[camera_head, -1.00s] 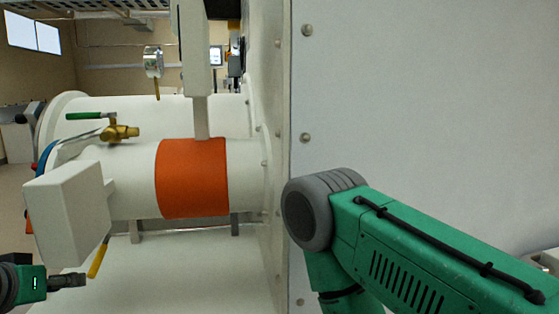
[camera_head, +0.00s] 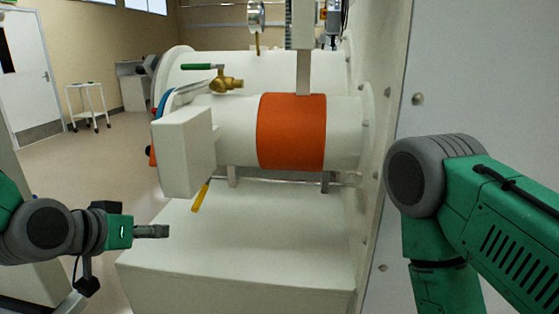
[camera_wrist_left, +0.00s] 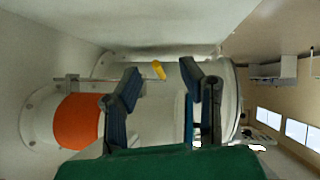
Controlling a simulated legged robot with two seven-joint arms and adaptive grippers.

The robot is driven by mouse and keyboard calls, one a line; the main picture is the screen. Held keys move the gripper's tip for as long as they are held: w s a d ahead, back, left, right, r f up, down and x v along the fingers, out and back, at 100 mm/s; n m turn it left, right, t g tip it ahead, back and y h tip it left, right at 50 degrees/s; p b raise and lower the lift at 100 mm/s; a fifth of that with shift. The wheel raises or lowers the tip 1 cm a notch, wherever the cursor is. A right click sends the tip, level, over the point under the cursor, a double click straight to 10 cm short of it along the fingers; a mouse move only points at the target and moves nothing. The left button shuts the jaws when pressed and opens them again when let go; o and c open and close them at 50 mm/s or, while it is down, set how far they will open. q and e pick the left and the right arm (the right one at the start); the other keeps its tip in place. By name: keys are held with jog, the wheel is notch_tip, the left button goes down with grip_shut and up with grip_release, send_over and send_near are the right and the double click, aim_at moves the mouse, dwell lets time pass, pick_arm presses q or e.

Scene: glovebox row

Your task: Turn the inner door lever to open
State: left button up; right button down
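A short yellow lever (camera_head: 200,197) hangs tilted below the white box at the left end of the horizontal white cylinder (camera_head: 236,126) with an orange band. The yellow lever also shows in the left wrist view (camera_wrist_left: 158,69), beyond the fingertips and between them. My left gripper (camera_head: 152,231) is left of and lower than the lever in the head view, apart from it. In the left wrist view its two fingers (camera_wrist_left: 160,95) stand apart with nothing between them. A green-handled brass valve (camera_head: 226,84) sits above the cylinder. My right gripper is out of view.
The white box (camera_head: 184,152) sticks out above the lever. A white ledge (camera_head: 240,250) lies below the cylinder. A large white panel (camera_head: 480,80) stands at right, behind my right arm. A small cart (camera_head: 88,105) stands far back left, with open floor before it.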

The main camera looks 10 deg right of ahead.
pick_arm(q)
notch_tip(320, 180, down, 3)
jog(key=d+n+h+b, duration=0.1)
jog(key=d+h+b, duration=0.1)
jog(key=b, duration=0.2)
jog(key=n+t+h+b, duration=0.4)
jog(key=n+b, duration=0.1)
jog(key=b, duration=0.7)
send_near(200, 200)
jog(key=x, duration=0.3)
jog(key=b+x, duration=0.1)
jog(key=x, duration=0.6)
jog(key=shift+w+a+f+b, duration=0.15)
jog(key=shift+w+f+b, duration=0.15)
jog(key=shift+w, duration=0.3)
grip_shut()
